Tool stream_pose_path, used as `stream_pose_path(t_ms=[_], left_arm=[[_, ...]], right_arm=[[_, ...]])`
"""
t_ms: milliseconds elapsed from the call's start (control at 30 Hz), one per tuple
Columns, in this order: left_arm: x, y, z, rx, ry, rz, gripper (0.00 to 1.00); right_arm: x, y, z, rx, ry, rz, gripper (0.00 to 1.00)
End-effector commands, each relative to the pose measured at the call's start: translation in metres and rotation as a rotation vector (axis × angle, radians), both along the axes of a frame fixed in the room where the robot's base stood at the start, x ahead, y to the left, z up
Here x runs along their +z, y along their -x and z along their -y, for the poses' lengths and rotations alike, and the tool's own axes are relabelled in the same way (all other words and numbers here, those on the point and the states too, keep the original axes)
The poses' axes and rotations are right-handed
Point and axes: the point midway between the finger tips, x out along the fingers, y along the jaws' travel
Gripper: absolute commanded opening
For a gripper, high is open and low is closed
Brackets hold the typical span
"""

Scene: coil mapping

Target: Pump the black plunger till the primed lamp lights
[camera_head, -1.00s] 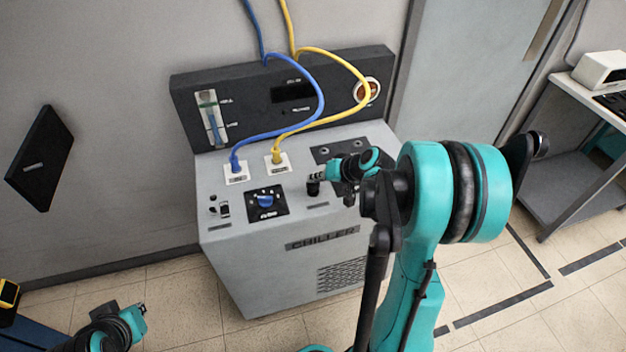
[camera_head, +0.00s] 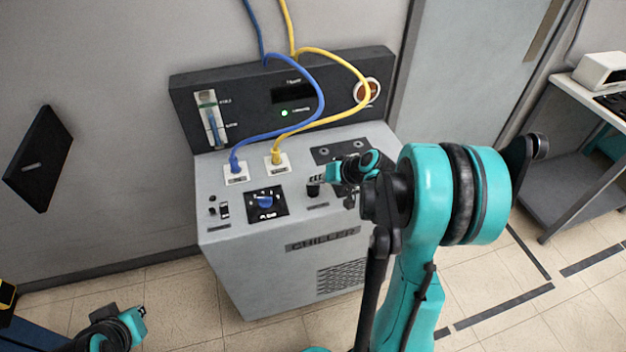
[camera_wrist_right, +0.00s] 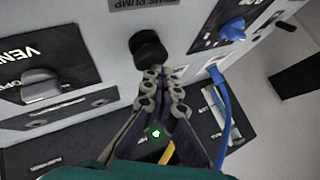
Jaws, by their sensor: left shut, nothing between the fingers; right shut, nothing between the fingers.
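The black plunger (camera_head: 313,188) stands on the sloped top of the grey chiller (camera_head: 225,262). In the right wrist view the plunger's round black knob (camera_wrist_right: 148,48) is just beyond my right fingertips (camera_wrist_right: 162,72). My right gripper (camera_head: 320,180) is shut and empty, right at the knob; I cannot tell whether it touches. A small round lamp (camera_head: 284,113) on the dark back panel glows green, and it shows in the right wrist view (camera_wrist_right: 155,133). Its label is too small to read. My left gripper (camera_head: 135,318) is shut, low at the left, away from the chiller; its fingers are hardly visible.
A blue hose (camera_head: 319,100) and a yellow hose (camera_head: 366,85) arch over the chiller top into white sockets. A blue selector knob (camera_head: 265,201) and small switch (camera_head: 224,210) sit left of the plunger. A side table (camera_head: 575,170) stands at the right.

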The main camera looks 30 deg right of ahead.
Motion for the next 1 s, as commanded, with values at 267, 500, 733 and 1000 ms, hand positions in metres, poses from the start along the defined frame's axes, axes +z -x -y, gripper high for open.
stream_pose_path(t_ms=[267,500,733,1000], left_arm=[[0.011,0.0,0.0,0.0,0.0,0.0,0.0],[0.022,0.0,0.0,0.0,0.0,0.0,0.0],[0.03,0.0,0.0,0.0,0.0,0.0,0.0],[0.029,0.0,0.0,0.0,0.0,0.0,0.0]], right_arm=[[0.013,0.0,0.0,0.001,0.0,-0.001,0.0],[0.028,0.0,0.0,0.001,0.0,-0.001,0.0],[0.039,0.0,0.0,0.0,0.0,0.0,0.0],[0.039,0.0,0.0,0.0,0.0,0.0,0.0]])
